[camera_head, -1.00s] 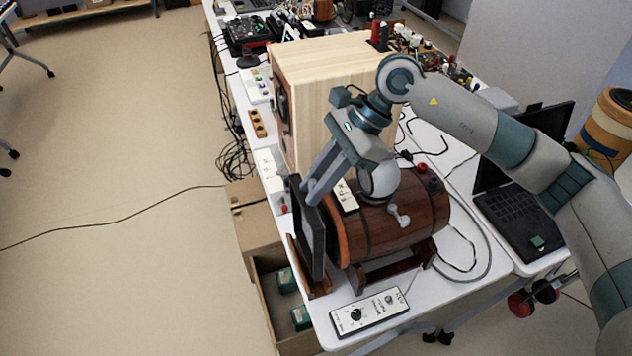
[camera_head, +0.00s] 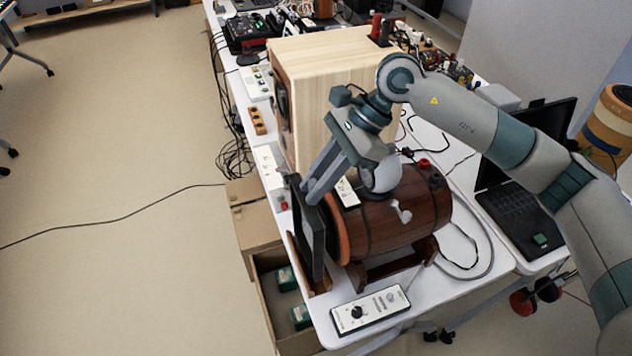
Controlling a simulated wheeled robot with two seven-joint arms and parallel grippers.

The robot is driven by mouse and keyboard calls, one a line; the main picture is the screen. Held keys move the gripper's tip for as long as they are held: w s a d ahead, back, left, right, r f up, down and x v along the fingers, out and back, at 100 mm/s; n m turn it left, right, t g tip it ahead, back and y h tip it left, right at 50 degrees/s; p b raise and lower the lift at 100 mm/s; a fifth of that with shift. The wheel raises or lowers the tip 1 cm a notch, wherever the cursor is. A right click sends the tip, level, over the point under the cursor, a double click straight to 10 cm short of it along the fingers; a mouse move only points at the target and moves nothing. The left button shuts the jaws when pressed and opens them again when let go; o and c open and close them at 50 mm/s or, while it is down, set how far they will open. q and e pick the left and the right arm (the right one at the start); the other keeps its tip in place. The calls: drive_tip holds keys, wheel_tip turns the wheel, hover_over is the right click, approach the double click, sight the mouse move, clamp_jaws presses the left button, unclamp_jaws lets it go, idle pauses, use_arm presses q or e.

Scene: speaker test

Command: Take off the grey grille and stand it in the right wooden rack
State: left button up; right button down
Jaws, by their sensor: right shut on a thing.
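The grille (camera_head: 308,240) shows edge-on as a dark, thin upright panel at the left end of the brown wooden barrel (camera_head: 385,222). My right gripper (camera_head: 312,198) is shut on its upper edge. The grille stands over a low wooden rack (camera_head: 319,282) at the table's left edge; I cannot tell whether it rests in it. A gap seems to lie between the grille and the barrel's orange-brown end rim (camera_head: 341,240). The barrel lies on a dark wooden cradle (camera_head: 372,274). My left gripper is not in view.
A large pale wooden cabinet (camera_head: 335,75) stands behind the barrel. A white control box (camera_head: 370,311) lies at the table's front. A laptop (camera_head: 515,205) is at the right. An open cardboard box (camera_head: 262,300) with green items sits below the table's left edge.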

use_arm(q)
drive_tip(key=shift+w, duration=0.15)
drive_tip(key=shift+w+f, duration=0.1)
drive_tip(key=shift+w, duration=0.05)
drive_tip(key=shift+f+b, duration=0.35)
drive_tip(key=shift+b, duration=0.05)
